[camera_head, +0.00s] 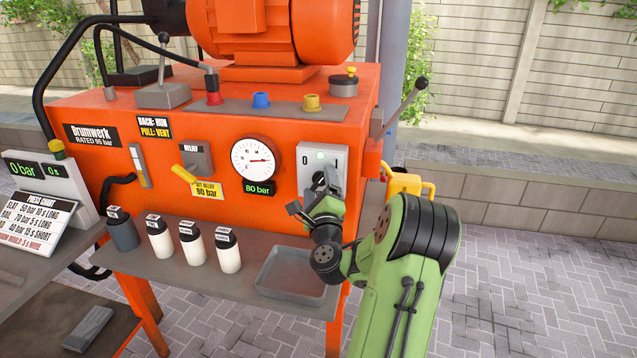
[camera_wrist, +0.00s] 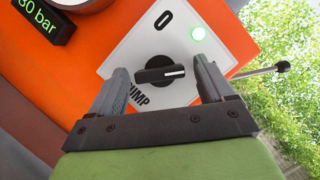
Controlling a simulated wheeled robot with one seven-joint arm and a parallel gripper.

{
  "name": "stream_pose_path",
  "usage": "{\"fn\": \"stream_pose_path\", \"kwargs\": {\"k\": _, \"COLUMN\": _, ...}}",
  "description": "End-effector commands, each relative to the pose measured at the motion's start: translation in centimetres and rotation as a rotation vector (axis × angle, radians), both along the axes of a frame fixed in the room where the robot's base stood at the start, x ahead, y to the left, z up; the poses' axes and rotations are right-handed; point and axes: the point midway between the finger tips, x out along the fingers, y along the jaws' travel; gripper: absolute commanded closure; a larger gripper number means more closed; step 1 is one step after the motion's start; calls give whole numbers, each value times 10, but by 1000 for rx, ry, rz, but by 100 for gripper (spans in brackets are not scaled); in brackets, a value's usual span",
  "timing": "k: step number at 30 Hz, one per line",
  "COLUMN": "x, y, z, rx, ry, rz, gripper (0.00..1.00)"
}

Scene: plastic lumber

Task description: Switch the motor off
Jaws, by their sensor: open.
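The pump switch is a black rotary knob (camera_wrist: 160,73) on a pale plate (camera_head: 309,156) at the right end of the orange machine front. In the wrist view the knob's white line points right, away from the 0 mark; the I mark is hidden there. My gripper (camera_head: 322,188) is in front of the switch. In the wrist view its open fingers stand on either side of the knob, with gaps showing between. The orange motor (camera_head: 270,30) sits on top of the machine.
A pressure gauge (camera_head: 254,159) and an 80 bar display (camera_head: 259,187) are left of the switch. A yellow relief lever (camera_head: 184,172) is further left. Below, a shelf holds several bottles and a grey tray (camera_head: 291,276). A black-knobbed lever (camera_head: 408,101) projects at the right.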

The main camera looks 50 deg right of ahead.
Motion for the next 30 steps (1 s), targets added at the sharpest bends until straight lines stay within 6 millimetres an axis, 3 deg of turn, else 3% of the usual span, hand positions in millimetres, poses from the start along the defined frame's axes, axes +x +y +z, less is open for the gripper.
{"fn": "stream_pose_path", "kwargs": {"k": 3, "x": 0, "y": 0, "z": 0, "rx": 0, "ry": 0, "rz": 0, "gripper": 22}}
{"fn": "stream_pose_path", "kwargs": {"k": 14, "x": 0, "y": 0, "z": 0, "rx": 0, "ry": 0, "rz": 0, "gripper": 75}}
{"fn": "stream_pose_path", "kwargs": {"k": 23, "x": 0, "y": 0, "z": 1, "rx": -17, "ry": 40, "rz": 2, "gripper": 75}}
{"fn": "stream_pose_path", "kwargs": {"k": 30, "x": 0, "y": 0, "z": 4, "rx": -73, "ry": 175, "rz": 2, "gripper": 75}}
